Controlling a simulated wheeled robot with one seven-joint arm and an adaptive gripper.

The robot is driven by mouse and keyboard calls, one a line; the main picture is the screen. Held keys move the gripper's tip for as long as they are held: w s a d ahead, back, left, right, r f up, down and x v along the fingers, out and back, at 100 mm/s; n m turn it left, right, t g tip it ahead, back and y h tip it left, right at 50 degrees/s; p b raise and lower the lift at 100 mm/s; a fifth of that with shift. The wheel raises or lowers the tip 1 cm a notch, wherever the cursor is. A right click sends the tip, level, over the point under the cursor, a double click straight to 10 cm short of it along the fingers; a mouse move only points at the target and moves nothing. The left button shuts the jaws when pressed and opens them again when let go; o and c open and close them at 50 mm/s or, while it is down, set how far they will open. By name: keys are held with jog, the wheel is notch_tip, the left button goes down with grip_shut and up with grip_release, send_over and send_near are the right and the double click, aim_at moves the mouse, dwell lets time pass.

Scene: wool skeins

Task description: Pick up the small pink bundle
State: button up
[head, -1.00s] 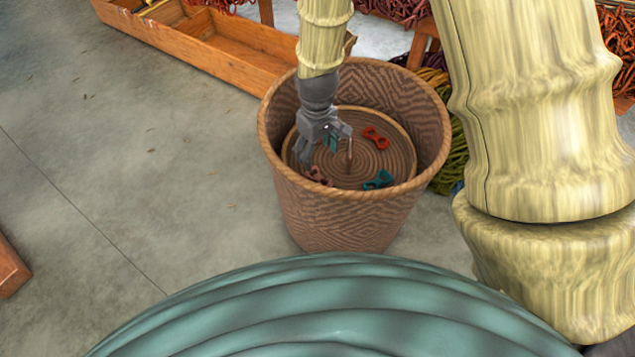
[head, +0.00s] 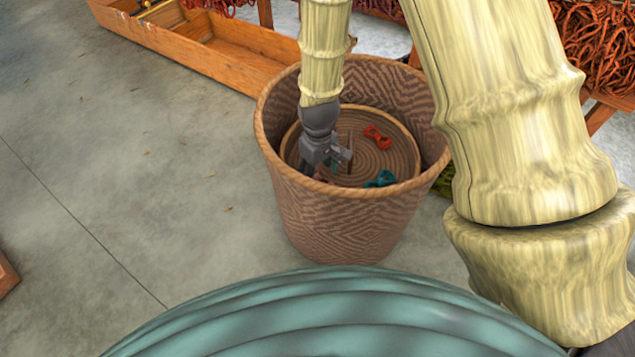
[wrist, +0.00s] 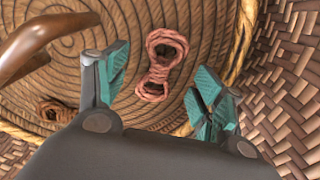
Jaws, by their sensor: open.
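A pink twisted bundle (wrist: 160,62) lies on the coiled round tray (wrist: 75,70) inside the basket, in the upper middle of the wrist view. A smaller-looking brownish-pink bundle (wrist: 54,113) lies at the lower left of that view. My gripper (wrist: 160,86) is open and empty, with its teal-padded fingers to the left and right of the pink bundle, which shows beyond them. I see no contact. In the head view my gripper (head: 328,170) reaches down into the basket and mostly hides the pink bundles.
The tall woven basket (head: 335,222) surrounds the tray, and its wall (wrist: 290,90) is close on the right in the wrist view. A brown curved handle (wrist: 45,35) stands at upper left. A red bundle (head: 377,137) and a teal bundle (head: 381,179) lie on the tray.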

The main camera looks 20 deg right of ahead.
notch_tip(320, 180, down, 2)
jog(key=c, duration=0.8)
jog(key=shift+r, duration=0.1)
jog(key=shift+c, duration=0.2)
